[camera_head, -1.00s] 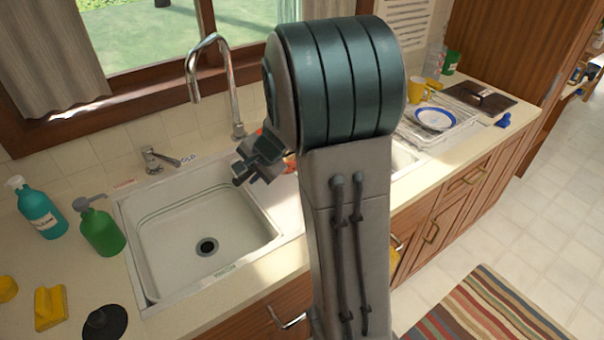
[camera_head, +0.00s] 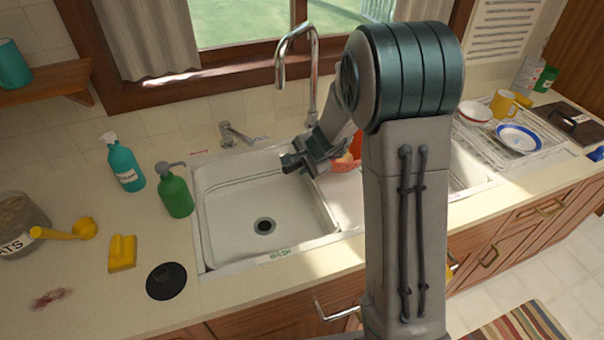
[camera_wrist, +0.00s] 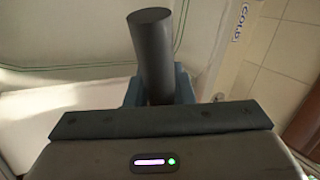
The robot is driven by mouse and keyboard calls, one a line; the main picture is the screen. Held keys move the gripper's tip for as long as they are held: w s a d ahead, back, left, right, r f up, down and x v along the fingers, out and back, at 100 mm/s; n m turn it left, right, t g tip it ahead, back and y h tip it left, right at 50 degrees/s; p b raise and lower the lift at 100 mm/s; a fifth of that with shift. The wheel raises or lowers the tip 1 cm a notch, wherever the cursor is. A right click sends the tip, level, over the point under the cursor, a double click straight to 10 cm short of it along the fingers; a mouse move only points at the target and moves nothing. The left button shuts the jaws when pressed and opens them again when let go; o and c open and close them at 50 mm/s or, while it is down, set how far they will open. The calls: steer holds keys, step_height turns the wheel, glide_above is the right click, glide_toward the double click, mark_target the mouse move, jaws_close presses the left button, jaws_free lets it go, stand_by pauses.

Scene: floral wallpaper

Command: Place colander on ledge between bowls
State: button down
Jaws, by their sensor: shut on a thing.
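My gripper (camera_head: 308,156) is above the back right part of the left sink bowl (camera_head: 225,228). It is shut on a dark cylindrical handle (camera_wrist: 153,50), which stands between its blue fingers in the wrist view. The handle's free end points left in the head view. A red thing (camera_head: 349,153), apparently the colander, shows just right of my gripper, partly hidden by my arm. The ledge between the bowls (camera_head: 343,205) is partly covered by my arm. The right bowl (camera_head: 466,172) shows right of the arm. I cannot tell whether the red thing touches the ledge.
The tall faucet (camera_head: 312,75) rises close behind my gripper. A green soap bottle (camera_head: 174,190) and a teal bottle (camera_head: 122,162) stand left of the sink. A yellow sponge (camera_head: 122,253) and black disc (camera_head: 166,281) lie on the front left counter. A dish rack (camera_head: 492,147) is right.

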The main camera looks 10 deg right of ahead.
step_height(320, 180, down, 4)
steer(key=shift+w+a+f+b, duration=0.1)
steer(key=shift+a+b, duration=0.05)
steer(key=shift+b, duration=0.75)
steer(key=c, duration=1.3)
jaws_free()
steer(key=shift+f, duration=0.1)
steer(key=shift+o, duration=0.2)
